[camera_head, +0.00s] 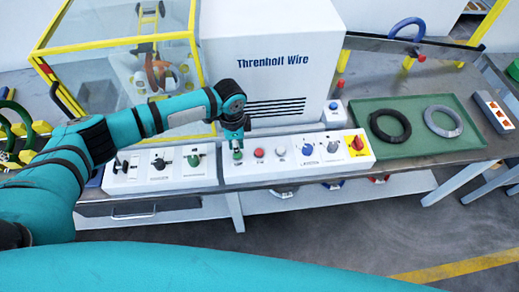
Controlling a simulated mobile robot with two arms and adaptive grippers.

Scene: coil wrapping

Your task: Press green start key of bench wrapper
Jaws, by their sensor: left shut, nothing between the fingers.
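The bench wrapper's control panel (293,174) is a white box along the bench front. My left gripper (237,146) is shut and empty, pointing down over the left end of that panel. The green start key (238,155) shows just under its fingertips and is partly hidden by them. I cannot tell whether the tips touch the key. To its right on the panel are a red key (259,153) and a pale key (280,151). My right gripper is not in view.
Right of these keys are a blue knob (306,149), a grey knob (333,147) and a red stop button (357,143) on yellow. A second panel (145,181) with a green knob (194,159) lies left. A green tray (450,143) holds a black coil (390,125) and a grey coil (443,121).

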